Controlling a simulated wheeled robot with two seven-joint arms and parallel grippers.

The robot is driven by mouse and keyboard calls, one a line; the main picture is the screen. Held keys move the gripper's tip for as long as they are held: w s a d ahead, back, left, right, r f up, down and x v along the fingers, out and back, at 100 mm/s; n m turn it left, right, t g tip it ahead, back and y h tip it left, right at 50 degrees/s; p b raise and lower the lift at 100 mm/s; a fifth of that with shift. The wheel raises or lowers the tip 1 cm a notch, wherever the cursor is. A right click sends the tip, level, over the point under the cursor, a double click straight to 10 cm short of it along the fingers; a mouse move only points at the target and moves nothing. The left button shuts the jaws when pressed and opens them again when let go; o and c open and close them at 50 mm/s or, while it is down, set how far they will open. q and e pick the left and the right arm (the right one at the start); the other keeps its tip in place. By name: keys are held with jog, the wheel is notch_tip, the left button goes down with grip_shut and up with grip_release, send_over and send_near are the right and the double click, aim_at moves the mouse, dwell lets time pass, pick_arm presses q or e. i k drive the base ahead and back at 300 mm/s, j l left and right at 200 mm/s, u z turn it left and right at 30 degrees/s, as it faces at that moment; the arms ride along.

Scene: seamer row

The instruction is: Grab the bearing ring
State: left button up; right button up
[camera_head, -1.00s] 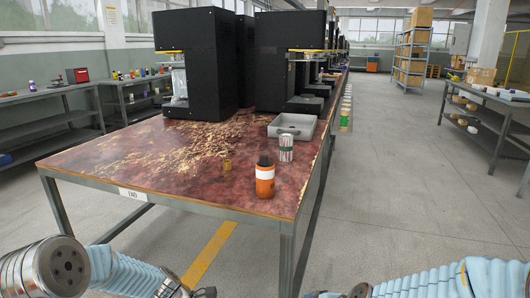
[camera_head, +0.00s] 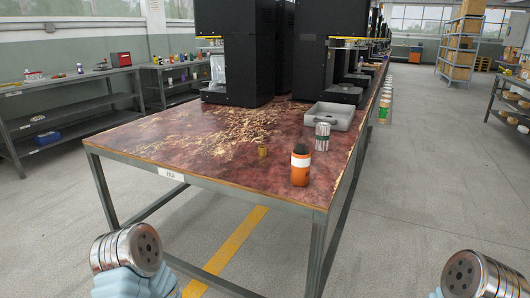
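A small brass-coloured cylindrical piece (camera_head: 262,152) stands on the worn red-brown table top near its front edge. It is the only thing here that looks like a bearing ring, but it is too small to make out a hole. Both my arms show only as silver round joints with blue sleeves at the bottom left and bottom right. Neither gripper is in view, and nothing of mine touches the brass piece.
An orange bottle with a dark cap (camera_head: 300,166) stands right of the brass piece, with a silver can (camera_head: 322,137) behind it. A grey tray (camera_head: 338,108) and black machines (camera_head: 240,60) stand farther back. The floor in front is clear.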

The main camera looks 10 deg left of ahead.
aim_at(263, 149)
jog(key=i+j+z, duration=0.15)
jog(key=j+z, duration=0.3)
jog(key=j, duration=0.5)
jog(key=j+z, duration=0.5)
jog(key=j, duration=0.45)
